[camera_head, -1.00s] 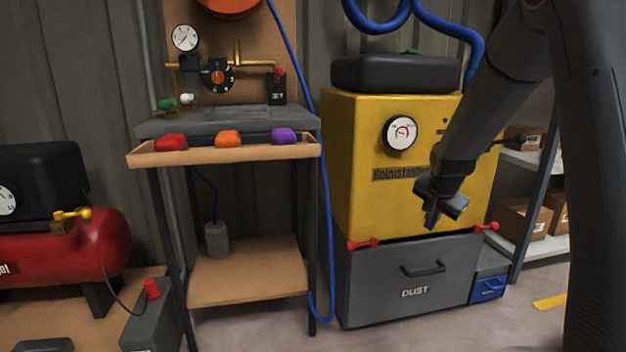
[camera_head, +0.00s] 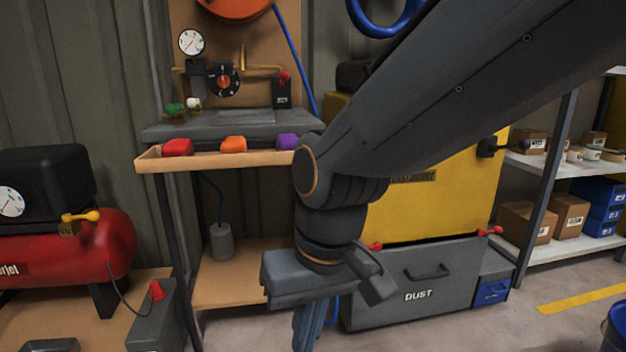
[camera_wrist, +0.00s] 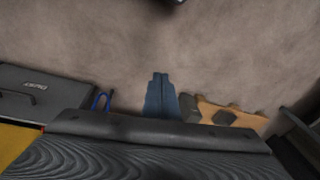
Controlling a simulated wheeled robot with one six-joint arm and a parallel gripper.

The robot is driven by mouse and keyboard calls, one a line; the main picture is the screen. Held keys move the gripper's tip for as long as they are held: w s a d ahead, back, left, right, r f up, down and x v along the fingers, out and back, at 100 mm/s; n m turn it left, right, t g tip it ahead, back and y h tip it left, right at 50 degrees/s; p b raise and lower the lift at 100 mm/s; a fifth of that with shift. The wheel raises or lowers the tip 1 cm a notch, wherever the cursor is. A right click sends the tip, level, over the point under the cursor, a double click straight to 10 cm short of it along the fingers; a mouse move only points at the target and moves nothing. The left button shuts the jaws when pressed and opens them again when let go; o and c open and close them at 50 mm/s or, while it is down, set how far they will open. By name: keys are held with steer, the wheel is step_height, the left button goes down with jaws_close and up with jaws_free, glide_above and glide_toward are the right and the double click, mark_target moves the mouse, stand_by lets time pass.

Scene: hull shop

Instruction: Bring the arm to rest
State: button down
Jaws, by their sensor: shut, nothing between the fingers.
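My arm reaches across the head view from the upper right, its end low in front of the yellow dust collector. My gripper (camera_head: 308,332) points down near the bottom middle, and its fingertips run off the lower edge there. In the wrist view my gripper (camera_wrist: 161,77) shows its two fingers side by side, shut and empty, above bare floor. No contact with anything shows.
The yellow dust collector (camera_head: 430,212) with its grey dust drawer (camera_head: 410,290) stands behind my arm. Left are a workbench (camera_head: 160,163) and red compressor (camera_head: 100,245). Shelves (camera_head: 572,250) and a blue bucket (camera_head: 615,325) are right.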

steer(key=s+n+p, duration=0.1)
steer(key=s+n, duration=0.1)
steer(key=s, duration=0.5)
steer(key=d+r+m+p, duration=0.2)
steer(key=d+r+p, duration=0.4)
steer(key=r+p, duration=0.3)
steer(key=d+r+m+h+p, duration=0.1)
steer(key=d+r+p, duration=0.6)
steer(key=p, duration=0.8)
steer(key=d+r+m+p, duration=0.3)
steer(key=d+r+p, duration=0.4)
steer(key=r+p, duration=0.5)
steer(key=shift+w+d+r+m+g+h+p, duration=0.3)
steer(key=shift+r+g+h+p, duration=0.1)
steer(key=shift+p, duration=0.2)
steer(key=shift+f, duration=0.1)
